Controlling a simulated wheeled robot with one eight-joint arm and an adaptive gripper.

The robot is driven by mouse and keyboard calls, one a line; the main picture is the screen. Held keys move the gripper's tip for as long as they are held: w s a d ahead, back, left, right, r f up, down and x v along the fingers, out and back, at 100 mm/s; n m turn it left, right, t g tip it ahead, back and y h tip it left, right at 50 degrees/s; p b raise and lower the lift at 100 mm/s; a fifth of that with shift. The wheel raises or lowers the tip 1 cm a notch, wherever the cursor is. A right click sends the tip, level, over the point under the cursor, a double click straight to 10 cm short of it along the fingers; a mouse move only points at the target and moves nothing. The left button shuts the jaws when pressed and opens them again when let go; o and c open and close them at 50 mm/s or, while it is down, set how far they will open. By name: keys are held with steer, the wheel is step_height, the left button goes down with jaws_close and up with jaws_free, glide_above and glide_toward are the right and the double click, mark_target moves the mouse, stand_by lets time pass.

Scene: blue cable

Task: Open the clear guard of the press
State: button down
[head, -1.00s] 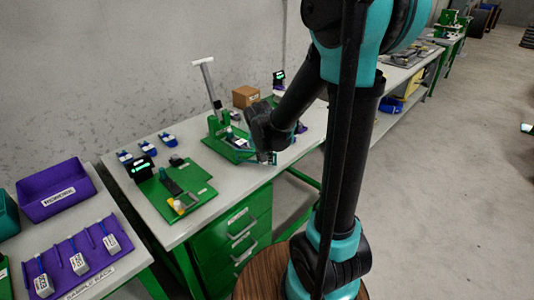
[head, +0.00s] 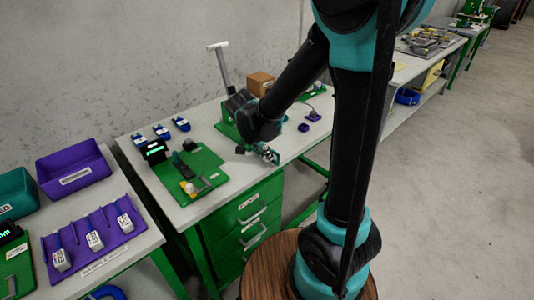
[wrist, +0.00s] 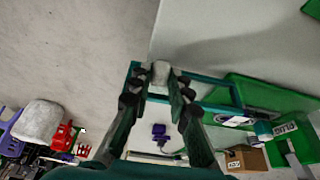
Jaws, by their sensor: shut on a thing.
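The press stands on the grey bench, with its pale lever (head: 222,66) upright; my arm hides most of its body in the head view. The clear guard (wrist: 215,110) shows in the wrist view as a see-through pane in a teal frame beside the green press base (wrist: 265,95). My gripper (wrist: 160,80) is shut on a pale knob (wrist: 160,70) at the guard's left end. In the head view my gripper (head: 266,153) is low over the bench near its front edge. The guard's exact angle is hard to tell.
A green board (head: 188,172) with small devices lies left of the press. A brown box (head: 260,84) stands behind it and small purple blocks (head: 312,116) lie to the right. A purple bin (head: 75,172) and purple rack (head: 95,240) are on the left bench.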

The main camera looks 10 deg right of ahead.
stand_by(0.3)
steer(key=c, duration=1.4)
jaws_free()
steer(key=v, duration=1.2)
steer(key=s+d+f+n+t+y, duration=0.1)
steer(key=s+d+f+n+y, duration=0.2)
steer(key=s+d+f+n, duration=0.7)
steer(key=s+d+f, duration=0.1)
steer(key=d+f, duration=0.2)
steer(key=d, duration=0.1)
steer(key=shift+s+y, duration=0.15)
steer(key=shift+y, duration=0.15)
